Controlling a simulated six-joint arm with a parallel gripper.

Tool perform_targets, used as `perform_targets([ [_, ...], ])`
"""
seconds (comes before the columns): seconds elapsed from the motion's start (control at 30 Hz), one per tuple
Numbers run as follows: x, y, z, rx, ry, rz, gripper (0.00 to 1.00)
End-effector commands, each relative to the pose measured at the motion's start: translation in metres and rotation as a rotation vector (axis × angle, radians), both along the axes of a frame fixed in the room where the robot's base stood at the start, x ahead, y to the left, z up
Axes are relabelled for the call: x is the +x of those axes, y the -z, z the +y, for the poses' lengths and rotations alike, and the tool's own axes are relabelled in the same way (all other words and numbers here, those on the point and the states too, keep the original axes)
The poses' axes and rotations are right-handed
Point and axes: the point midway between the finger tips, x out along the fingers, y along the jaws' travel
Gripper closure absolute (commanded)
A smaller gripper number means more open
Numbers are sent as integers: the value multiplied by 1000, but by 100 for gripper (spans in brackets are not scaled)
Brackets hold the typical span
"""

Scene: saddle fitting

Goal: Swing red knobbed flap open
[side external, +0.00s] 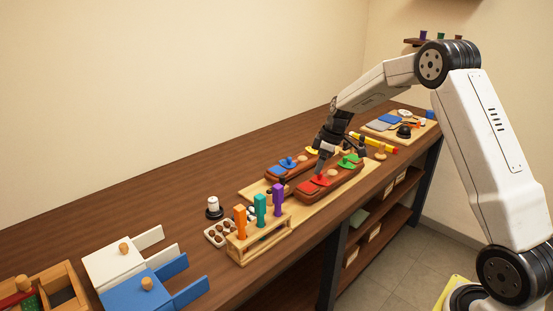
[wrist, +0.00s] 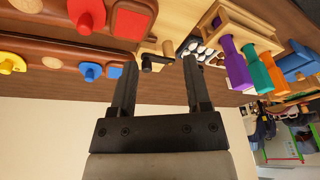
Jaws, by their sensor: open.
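The red knobbed flap (side external: 319,181) lies at the left part of the front brown wooden block (side external: 340,186). In the wrist view the red flap (wrist: 88,14) shows at the upper left, cut by the top edge, beside a red square patch (wrist: 133,20). My gripper (side external: 322,164) is just above the flap's area in the side view; the exact gap cannot be told. In the wrist view my gripper (wrist: 160,62) has its two black fingers spread with nothing held between them. The flap lies to the left of the fingers there.
A green flap (side external: 348,159) is on the same block. The back block carries a blue flap (side external: 288,162) and a yellow one (side external: 312,150). A rack (side external: 262,242) with orange, teal and purple pegs stands to the left. Bare table lies behind the blocks.

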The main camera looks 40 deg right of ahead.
Motion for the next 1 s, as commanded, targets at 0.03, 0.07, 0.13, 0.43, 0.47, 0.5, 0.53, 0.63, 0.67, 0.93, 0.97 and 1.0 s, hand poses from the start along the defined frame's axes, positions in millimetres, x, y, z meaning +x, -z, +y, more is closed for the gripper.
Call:
perform_targets([
  [0.03, 6, 3, -14, 7, -21, -11, 38],
  [0.07, 8, 4, -21, 10, -39, -18, 38],
  [0.13, 15, 6, -38, 19, -81, -39, 38],
  [0.43, 27, 13, -90, 37, -223, -118, 38],
  [0.47, 27, 13, -93, 38, -231, -121, 38],
  [0.5, 28, 13, -95, 38, -239, -128, 38],
  [0.53, 28, 13, -97, 38, -243, -130, 38],
  [0.63, 29, 13, -99, 39, -251, -135, 38],
  [0.67, 29, 13, -99, 39, -252, -135, 38],
  [0.93, 30, 20, -96, 40, -252, -133, 38],
  [0.97, 31, 21, -96, 40, -252, -133, 38],
  [1.0, 32, 24, -95, 40, -252, -133, 38],
])
